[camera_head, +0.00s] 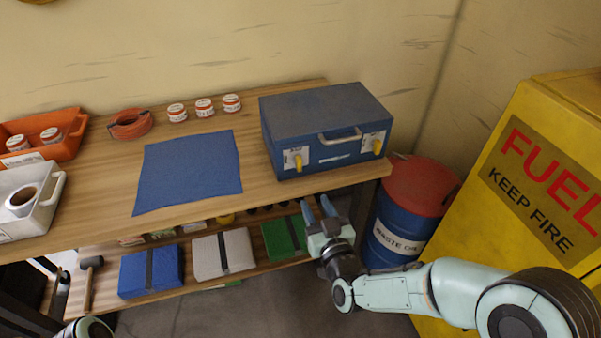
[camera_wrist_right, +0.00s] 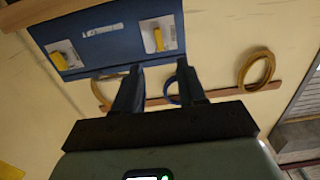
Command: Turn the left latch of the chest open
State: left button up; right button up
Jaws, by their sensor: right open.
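The blue chest (camera_head: 325,112) stands shut on the workbench's right part, a handle on its front. Its left latch (camera_head: 296,159) is a yellow lever on a pale plate, hanging roughly downward; the right latch (camera_head: 377,146) looks similar. My right gripper (camera_head: 318,207) is open and empty, below and in front of the chest, apart from it. The wrist view looks upside down: the chest (camera_wrist_right: 112,38) is beyond the open fingers (camera_wrist_right: 159,72), and the left latch (camera_wrist_right: 158,39) seems to be the one on the right there. My left gripper is out of view.
The workbench (camera_head: 262,190) has its front edge near my right gripper. A blue mat (camera_head: 188,172), several cans and an orange coil (camera_head: 131,124) lie left of the chest. A waste oil drum (camera_head: 405,215) and yellow fuel cabinet (camera_head: 515,165) stand at the right.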

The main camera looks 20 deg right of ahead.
aim_at(300, 165)
jog(key=w, duration=0.4)
jog(key=w+p, duration=0.1)
jog(key=w, duration=0.8)
jog(key=shift+w+a+r+p, duration=0.1)
jog(key=shift+w+r+p, duration=0.15)
jog(key=shift+r+p, duration=0.15)
grip_shut()
